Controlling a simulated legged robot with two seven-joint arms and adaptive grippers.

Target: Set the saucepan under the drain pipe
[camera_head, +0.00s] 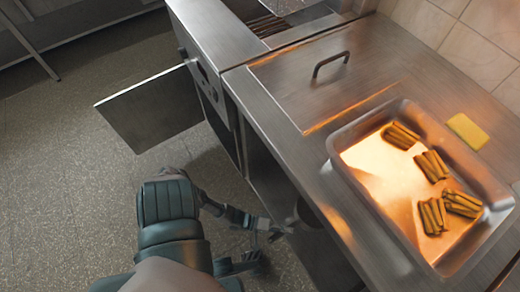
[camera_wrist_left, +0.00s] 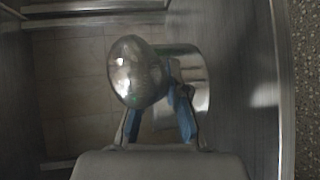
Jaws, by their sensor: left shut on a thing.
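My left gripper (camera_head: 268,232) reaches in low at the front of the steel counter, beside the open space under it. In the left wrist view, its blue fingers (camera_wrist_left: 160,105) close in on something whose gripped part is hidden behind a shiny rounded metal piece (camera_wrist_left: 138,72). That piece looks like the drain pipe, nearer the camera. Behind it is a wider, shiny round vessel that looks like the saucepan (camera_wrist_left: 200,98). The pipe piece overlaps the vessel in this view; I cannot tell whether it is directly above. My right gripper is not in view.
A steel tray (camera_head: 345,160) with several bundles of brown sticks and a yellow block (camera_head: 467,131) sit on the counter. A cabinet door (camera_head: 150,108) stands open at the left. Cabinet walls (camera_wrist_left: 245,90) enclose the wrist. The floor (camera_head: 60,190) is clear.

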